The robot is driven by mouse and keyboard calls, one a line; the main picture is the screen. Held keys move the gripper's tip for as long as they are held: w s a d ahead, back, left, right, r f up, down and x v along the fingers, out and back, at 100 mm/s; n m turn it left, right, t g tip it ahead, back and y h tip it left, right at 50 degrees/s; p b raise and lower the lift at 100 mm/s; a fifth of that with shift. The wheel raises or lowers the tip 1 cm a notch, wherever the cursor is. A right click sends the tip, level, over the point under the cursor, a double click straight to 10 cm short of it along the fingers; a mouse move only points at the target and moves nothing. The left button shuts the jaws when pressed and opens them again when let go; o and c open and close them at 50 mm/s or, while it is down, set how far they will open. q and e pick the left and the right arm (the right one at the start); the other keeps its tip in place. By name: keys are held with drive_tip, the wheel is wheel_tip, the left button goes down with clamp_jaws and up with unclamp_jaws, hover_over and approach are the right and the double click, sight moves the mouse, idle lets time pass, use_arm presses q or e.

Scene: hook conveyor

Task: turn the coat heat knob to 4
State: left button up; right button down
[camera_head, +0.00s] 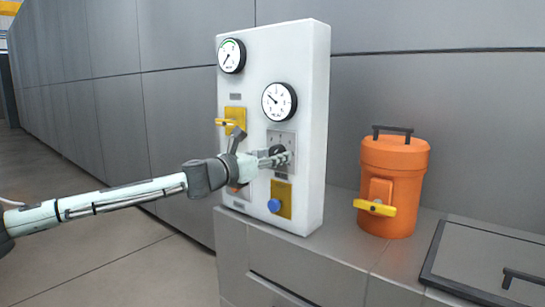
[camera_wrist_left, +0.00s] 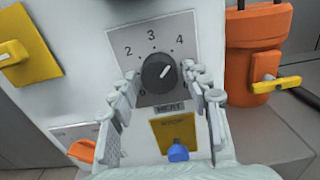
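The dark round heat knob (camera_wrist_left: 157,76) sits on a grey dial plate (camera_wrist_left: 183,26) with 2, 3 and 4 visible. A label reading HEAT (camera_wrist_left: 170,107) is below it. The knob's white mark points to the upper right, roughly towards the 4 side. The knob also shows in the head view (camera_head: 277,150), partly hidden by my gripper. My left gripper (camera_head: 283,158) is in front of the plate. In the wrist view its fingers (camera_wrist_left: 160,72) are spread on either side of the knob, with gaps showing. The fingers hide the dial's lower numbers. My right gripper is not in view.
The white panel (camera_head: 310,120) carries two gauges (camera_head: 232,55), a yellow lever (camera_head: 228,122), an orange handle (camera_wrist_left: 82,150) and a blue knob (camera_head: 273,205) below the dial. An orange canister (camera_head: 395,165) with a yellow tap stands right on the grey counter (camera_head: 345,258).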

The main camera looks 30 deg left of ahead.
use_arm(q)
drive_tip(key=shift+o, duration=0.3)
drive_tip(key=s, duration=1.2)
drive_tip(key=shift+a, duration=0.45)
